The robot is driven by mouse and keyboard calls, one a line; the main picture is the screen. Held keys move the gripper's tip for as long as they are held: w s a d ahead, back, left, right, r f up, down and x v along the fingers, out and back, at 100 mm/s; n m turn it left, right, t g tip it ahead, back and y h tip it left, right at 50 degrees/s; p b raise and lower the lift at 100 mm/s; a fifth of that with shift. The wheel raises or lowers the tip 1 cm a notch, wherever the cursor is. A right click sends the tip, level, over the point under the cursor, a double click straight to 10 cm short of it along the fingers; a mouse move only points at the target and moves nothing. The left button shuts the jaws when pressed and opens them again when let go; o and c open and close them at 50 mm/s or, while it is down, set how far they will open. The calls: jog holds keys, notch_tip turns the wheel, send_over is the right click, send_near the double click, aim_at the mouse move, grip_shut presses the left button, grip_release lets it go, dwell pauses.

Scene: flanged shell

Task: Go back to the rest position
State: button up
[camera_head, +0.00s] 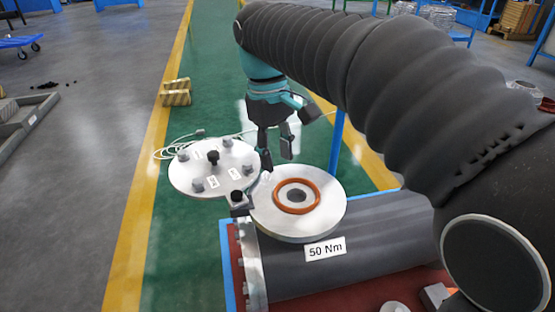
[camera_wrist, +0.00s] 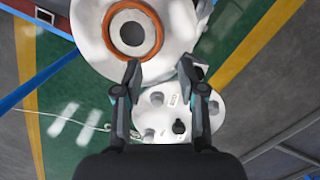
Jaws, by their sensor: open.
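My gripper (camera_head: 276,142) hangs at the end of my dark, sleeved arm, above the back of the flanged shell. Its fingers are apart and nothing is between them. In the wrist view my gripper (camera_wrist: 158,85) shows two separate fingers. The shell's pale flange (camera_head: 328,213) faces up and carries an orange ring (camera_head: 317,202) around a dark central hole. The ring also shows in the wrist view (camera_wrist: 154,17). A round cover (camera_head: 229,168) with several bolts and a black knob (camera_head: 212,158) is swung out to the left of the flange, joined at a hinge (camera_head: 240,198).
The grey shell body (camera_head: 370,240), labelled 50 Nm, rests on a red and blue stand (camera_head: 227,262). A thin pale cable (camera_head: 178,143) lies behind the cover. Yellow blocks (camera_head: 176,92) stand on the floor beyond. The green lane (camera_head: 215,50) is clear at the back.

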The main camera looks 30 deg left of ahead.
dwell(0.4)
jog(key=shift+m+t+y, duration=0.3)
jog(key=shift+m+y, duration=0.2)
jog(key=shift+m, duration=0.4)
notch_tip(320, 180, down, 5)
jog(key=d+m, duration=0.1)
jog(key=d, duration=0.3)
jog(key=d+f+m+y, duration=0.1)
jog(key=d, duration=0.3)
jog(key=d+f+m+t, duration=0.1)
jog(key=d, duration=0.4)
jog(key=shift+w+m, duration=0.1)
jog(key=shift+m, duration=0.2)
jog(key=s+d+m+t, duration=0.2)
jog(key=s+d+m, duration=0.2)
jog(key=d, duration=0.9)
jog(key=s+d+m+t, duration=0.2)
jog(key=s+d+m, duration=0.2)
jog(key=d, duration=0.9)
jog(key=shift+s+f+m+h, duration=0.3)
jog(key=shift+s+f+m, duration=0.05)
jog(key=shift+s+m, duration=0.05)
